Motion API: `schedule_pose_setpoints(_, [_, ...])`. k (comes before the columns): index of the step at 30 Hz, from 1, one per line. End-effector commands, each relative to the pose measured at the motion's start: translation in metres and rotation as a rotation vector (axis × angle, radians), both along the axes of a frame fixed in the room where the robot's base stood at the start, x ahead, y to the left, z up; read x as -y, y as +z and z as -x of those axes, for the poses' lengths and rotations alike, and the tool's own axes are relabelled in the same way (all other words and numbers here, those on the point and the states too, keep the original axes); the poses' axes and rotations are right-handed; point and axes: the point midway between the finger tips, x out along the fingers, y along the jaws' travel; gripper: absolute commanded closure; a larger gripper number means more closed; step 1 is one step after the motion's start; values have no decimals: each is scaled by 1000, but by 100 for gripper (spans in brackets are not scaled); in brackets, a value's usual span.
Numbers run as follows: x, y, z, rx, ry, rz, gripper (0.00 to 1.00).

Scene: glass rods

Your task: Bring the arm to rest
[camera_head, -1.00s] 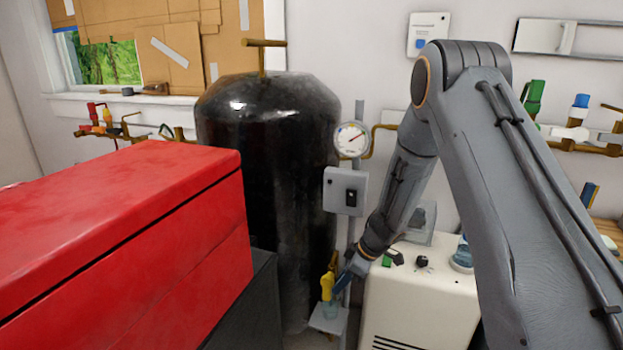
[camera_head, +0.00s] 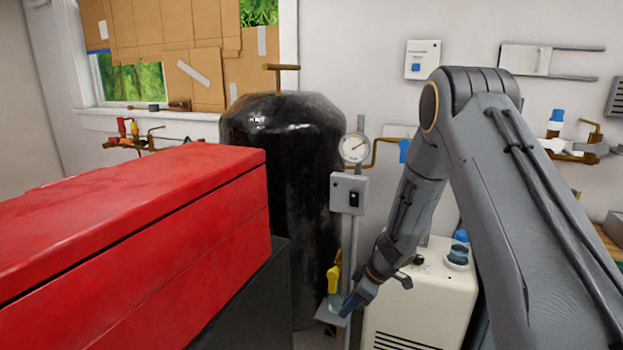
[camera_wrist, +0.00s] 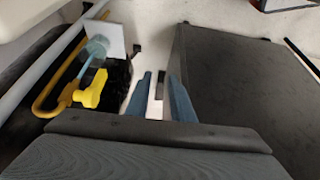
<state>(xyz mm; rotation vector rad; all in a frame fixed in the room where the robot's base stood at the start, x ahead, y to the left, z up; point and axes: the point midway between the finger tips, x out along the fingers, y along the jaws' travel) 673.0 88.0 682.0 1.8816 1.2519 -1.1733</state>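My arm is grey and bent, with its elbow high at the right of the head view. My gripper (camera_head: 352,303) points down at the end of it, in front of the gap between the black tank (camera_head: 285,150) and the cream cabinet (camera_head: 420,300). In the wrist view my gripper (camera_wrist: 160,88) shows two blue fingers apart, with pale floor and nothing held between them. A yellow fitting (camera_head: 334,278) is close to the left of the gripper, above a small grey shelf (camera_head: 325,317). The yellow fitting also shows in the wrist view (camera_wrist: 92,89), left of the fingers.
A red chest (camera_head: 140,215) on a dark base fills the left. A gauge (camera_head: 354,148) and grey switch box (camera_head: 348,193) are on a post behind my forearm. A jar (camera_head: 457,256) stands on the cabinet. In the wrist view a dark panel (camera_wrist: 240,80) is right of the fingers.

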Motion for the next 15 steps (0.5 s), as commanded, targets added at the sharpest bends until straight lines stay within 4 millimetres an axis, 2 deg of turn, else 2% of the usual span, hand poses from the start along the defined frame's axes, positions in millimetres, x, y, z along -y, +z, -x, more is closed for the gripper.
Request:
schedule_pose_setpoints(8, [9, 20, -11, 51, -75, 9, 79])
schedule_pose_setpoints(15, [20, 49, -21, 117, -184, 34, 79])
